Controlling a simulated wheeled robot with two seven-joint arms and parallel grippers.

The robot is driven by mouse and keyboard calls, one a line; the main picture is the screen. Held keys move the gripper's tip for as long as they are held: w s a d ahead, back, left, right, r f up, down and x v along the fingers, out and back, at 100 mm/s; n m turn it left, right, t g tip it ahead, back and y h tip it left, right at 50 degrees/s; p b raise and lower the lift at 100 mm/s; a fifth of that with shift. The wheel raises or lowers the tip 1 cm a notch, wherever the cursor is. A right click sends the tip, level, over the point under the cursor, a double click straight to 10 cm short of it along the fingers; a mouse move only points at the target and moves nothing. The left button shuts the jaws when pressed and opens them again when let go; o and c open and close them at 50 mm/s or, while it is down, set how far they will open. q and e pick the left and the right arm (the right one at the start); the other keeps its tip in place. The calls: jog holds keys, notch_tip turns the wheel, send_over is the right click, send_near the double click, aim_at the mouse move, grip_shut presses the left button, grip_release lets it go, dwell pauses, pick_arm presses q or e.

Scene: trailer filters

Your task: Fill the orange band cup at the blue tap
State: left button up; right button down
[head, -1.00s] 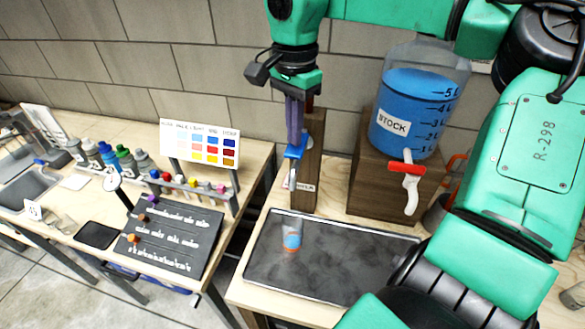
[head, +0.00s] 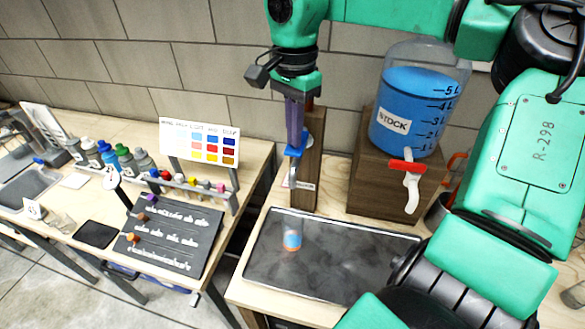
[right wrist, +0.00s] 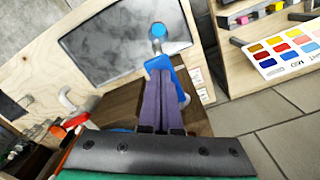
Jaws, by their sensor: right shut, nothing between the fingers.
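The orange band cup (head: 292,240) is clear and stands upright on the dark tray (head: 335,285), below the blue tap. Blue liquid shows inside it; the exact level is too small to read. In the right wrist view, the cup (right wrist: 172,33) shows as a blue round patch beyond the tap. The blue tap (head: 297,151) is on a wooden post, and its blue lever also shows in the right wrist view (right wrist: 159,63). My right gripper (head: 295,143) is shut and empty, its purple fingers pointing down at the lever, seemingly touching it. My left gripper is out of view.
A large STOCK jug (head: 408,110) of blue liquid with a red-handled tap (head: 408,168) stands on a wooden box (head: 375,190) to the right. The left table holds bottles, a colour chart (head: 200,145) and a dark board (head: 165,240). A gap separates the tables.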

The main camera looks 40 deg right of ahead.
jog(key=shift+f+b, duration=0.6)
jog(key=shift+f, duration=0.55)
dwell(2.9)
notch_tip(320, 180, up, 9)
jog(key=p, duration=0.8)
jog(key=shift+f, duration=0.15)
jog(key=shift+f, duration=0.1)
